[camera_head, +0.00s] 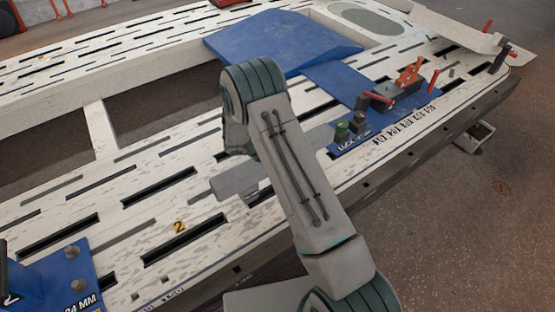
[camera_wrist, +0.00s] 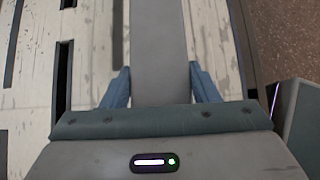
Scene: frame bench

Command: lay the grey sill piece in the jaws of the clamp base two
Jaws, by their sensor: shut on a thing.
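The grey sill piece (camera_wrist: 165,35) is a long flat bar that lies between the two blue fingers of my gripper (camera_wrist: 160,70) in the wrist view. My gripper is shut on it, and the bar runs away past the top of that view. In the head view a grey flat piece (camera_head: 236,180), probably the sill, shows left of my arm over the bench; my arm hides the fingers. A blue base (camera_head: 88,262) with bolts stands at the lower left. Another blue base (camera_head: 338,78) carries an orange clamp (camera_head: 408,76). I cannot tell which base is two.
The slotted white bench (camera_head: 130,190) fills the view, with a yellow 2 mark (camera_head: 180,226) near its front. A red handle (camera_head: 378,98) and dark knobs stand on the right base. A blue sloped block (camera_head: 280,40) lies farther back. The bench's front edge drops to brown floor (camera_head: 460,210).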

